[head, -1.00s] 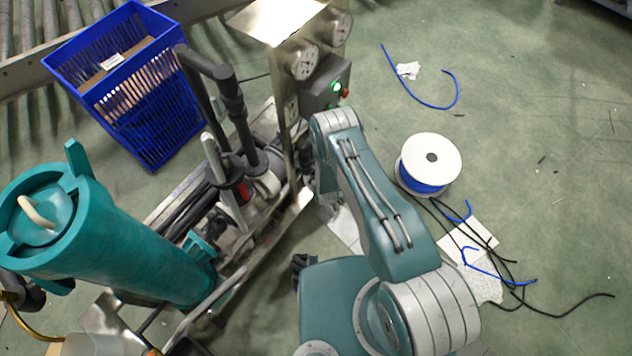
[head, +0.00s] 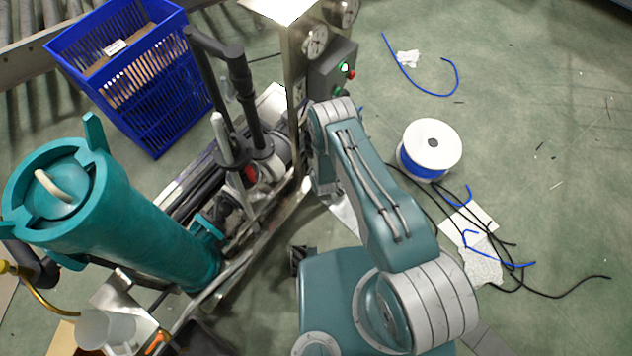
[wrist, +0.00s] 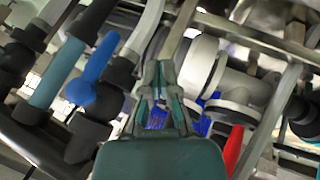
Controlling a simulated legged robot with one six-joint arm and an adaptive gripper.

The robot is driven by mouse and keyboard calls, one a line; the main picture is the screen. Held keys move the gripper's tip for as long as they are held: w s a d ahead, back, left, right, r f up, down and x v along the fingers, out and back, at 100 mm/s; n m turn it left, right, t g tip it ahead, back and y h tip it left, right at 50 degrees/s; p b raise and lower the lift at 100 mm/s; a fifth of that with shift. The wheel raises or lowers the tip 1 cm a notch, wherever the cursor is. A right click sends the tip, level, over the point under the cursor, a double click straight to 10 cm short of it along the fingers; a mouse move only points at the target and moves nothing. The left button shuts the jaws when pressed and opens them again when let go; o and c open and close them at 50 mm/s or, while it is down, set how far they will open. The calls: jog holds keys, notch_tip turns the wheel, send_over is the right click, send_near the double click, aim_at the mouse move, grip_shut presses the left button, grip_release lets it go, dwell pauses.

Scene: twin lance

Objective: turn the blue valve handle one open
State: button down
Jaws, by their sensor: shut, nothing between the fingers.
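The blue valve handle (wrist: 93,72) shows in the wrist view, left of my gripper, slanting up to the right with a rounded lower end. My gripper (wrist: 158,72) is in the middle of the wrist view, its fingers shut and empty. A gap in the picture separates its fingers from the blue handle, and I see no contact. In the head view I cannot make out the blue handle, and my own arm covers part of the pipework.
A red handle (wrist: 233,150) and pale pipes crowd the right of the wrist view. The pipe skid stands beside a teal cylinder (head: 150,225) and a blue crate (head: 150,100). A cable spool (head: 431,148) and loose cables lie on the floor at right, with open floor around.

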jog(key=v, duration=0.9)
jog(key=w+r+m, duration=0.1)
jog(key=w+r, duration=0.3)
jog(key=r, duration=0.5)
jog(key=w+r+m, duration=0.2)
jog(key=w+r, duration=0.2)
jog(key=r, duration=0.5)
jog(key=s+d+r+m, duration=0.1)
jog(key=d+r, duration=0.1)
jog(key=r, duration=0.9)
jog(key=s+d+r+m, duration=0.1)
jog(key=d+r+m, duration=0.15)
jog(key=r, duration=0.85)
jog(key=s+d+r+m, duration=0.2)
jog(key=s+d+r, duration=0.2)
jog(key=s+r, duration=0.6)
jog(key=s+d+r+m+g+h, duration=0.1)
jog(key=s+d+r+m, duration=0.2)
jog(key=s+r, duration=0.7)
jog(key=s+d, duration=0.1)
jog(key=s, duration=0.5)
jog(key=shift+s+d+r, duration=0.2)
jog(key=shift+s+d, duration=0.05)
jog(key=shift+d, duration=0.15)
